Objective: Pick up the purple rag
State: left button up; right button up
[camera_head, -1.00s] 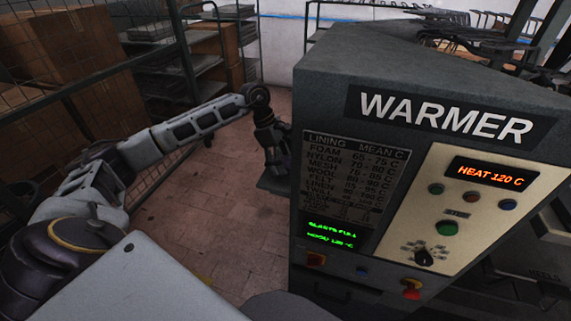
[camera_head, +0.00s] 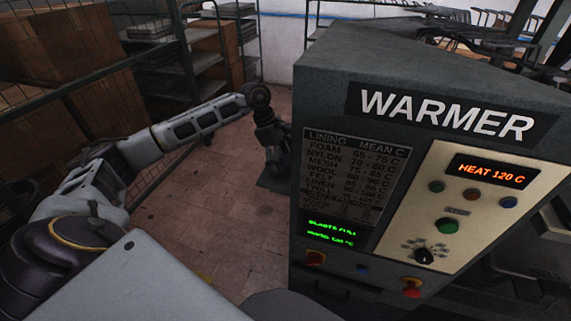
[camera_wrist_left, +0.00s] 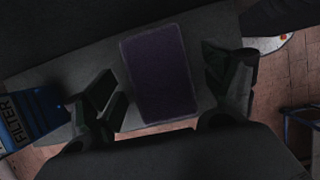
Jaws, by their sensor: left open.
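The purple rag (camera_wrist_left: 160,75) is a dark rectangular cloth lying flat on a grey shelf (camera_wrist_left: 95,68) in the left wrist view. My left gripper (camera_wrist_left: 168,98) is open, with one finger on each side of the rag; I cannot tell how high above it the fingers are. In the head view my left gripper (camera_head: 275,150) is beside the left side of the warmer, partly hidden by it, and the rag is not visible there. My right gripper is not in view.
The grey warmer (camera_head: 325,75) with its control panel fills the right of the head view. A blue box marked FILTER (camera_wrist_left: 28,118) stands left of the rag in the wrist view. Wire racks and brown boxes (camera_head: 60,50) stand at the left. The tiled floor between is clear.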

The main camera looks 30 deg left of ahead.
pick_arm(q)
jog(key=shift+f, duration=0.15)
dwell(0.4)
jog(key=c, duration=1)
